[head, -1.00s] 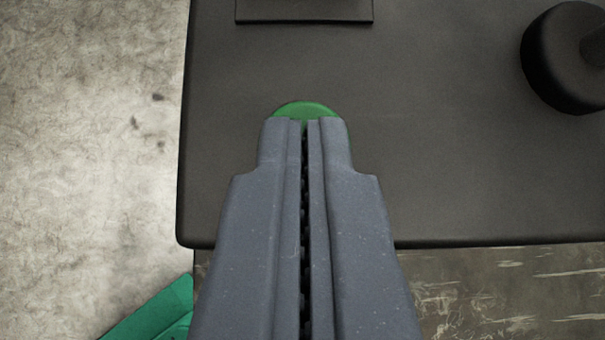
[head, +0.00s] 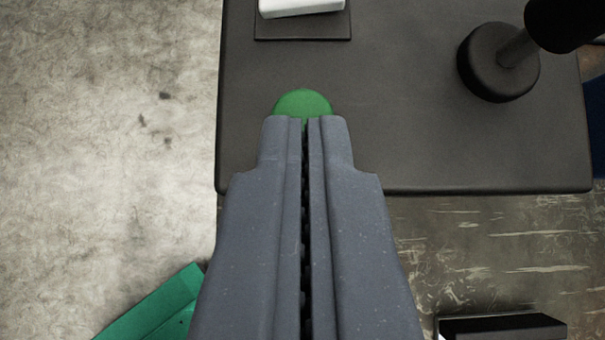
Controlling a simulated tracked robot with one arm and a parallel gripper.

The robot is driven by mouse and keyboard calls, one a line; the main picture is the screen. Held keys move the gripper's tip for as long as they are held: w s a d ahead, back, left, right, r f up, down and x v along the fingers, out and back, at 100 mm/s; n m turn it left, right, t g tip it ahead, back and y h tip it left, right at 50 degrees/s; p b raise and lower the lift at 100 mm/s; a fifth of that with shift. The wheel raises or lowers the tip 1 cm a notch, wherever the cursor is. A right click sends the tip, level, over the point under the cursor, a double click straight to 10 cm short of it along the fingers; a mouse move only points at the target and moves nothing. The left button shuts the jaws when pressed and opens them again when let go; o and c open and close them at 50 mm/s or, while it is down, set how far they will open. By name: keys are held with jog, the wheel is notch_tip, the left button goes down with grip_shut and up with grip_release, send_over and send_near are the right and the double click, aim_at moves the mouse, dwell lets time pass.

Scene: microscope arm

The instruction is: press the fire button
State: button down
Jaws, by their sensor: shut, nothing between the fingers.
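A round green button (head: 303,102) shows on the dark panel (head: 400,140), just beyond my fingertips. Its lower part is hidden behind them. My gripper (head: 305,120) is shut and empty, pointing up the picture at the button. I cannot tell whether the tips touch the button or hover above it. No label on the button can be seen.
A black knob on a shaft (head: 498,62) stands on the panel at the right. A white block on a dark plate (head: 300,6) is at the top. A green object (head: 160,305) lies lower left, and a black box (head: 502,328) lower right.

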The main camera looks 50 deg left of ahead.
jog(key=p+v, duration=0.1)
jog(key=v, duration=0.6)
jog(key=shift+r, duration=0.2)
